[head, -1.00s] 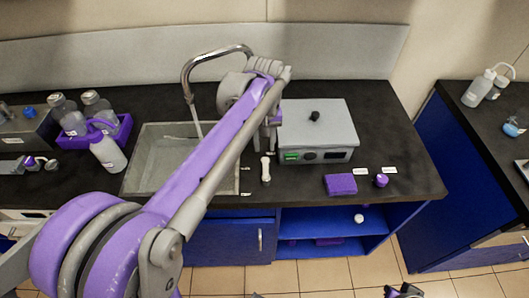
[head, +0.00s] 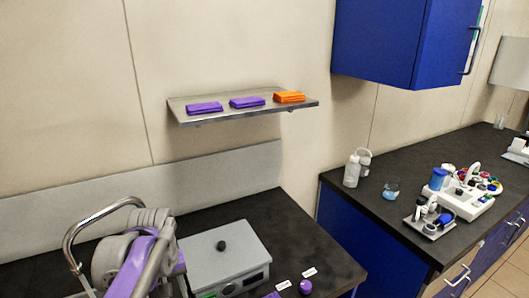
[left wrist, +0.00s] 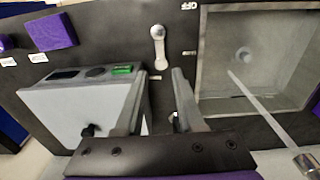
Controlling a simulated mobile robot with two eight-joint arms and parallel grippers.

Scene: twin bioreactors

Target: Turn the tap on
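The tap's white lever (left wrist: 158,47) stands on the black counter beside the sink basin (left wrist: 222,55) in the left wrist view, with an OFF label near it. A pale streak, perhaps water, runs from the metal spout (left wrist: 307,162) into the basin. The curved spout (head: 92,218) also shows at the lower left of the head view, where lever and basin are out of view. My left gripper (left wrist: 156,88) is open and empty; its fingertips point toward the lever, apart from it. My right gripper is not in view.
A grey box with a black knob (head: 222,246) stands right of my left arm, close to the left gripper in the wrist view. A wall shelf (head: 240,110) holds folded cloths. A side counter (head: 412,170) carries bottles and instruments.

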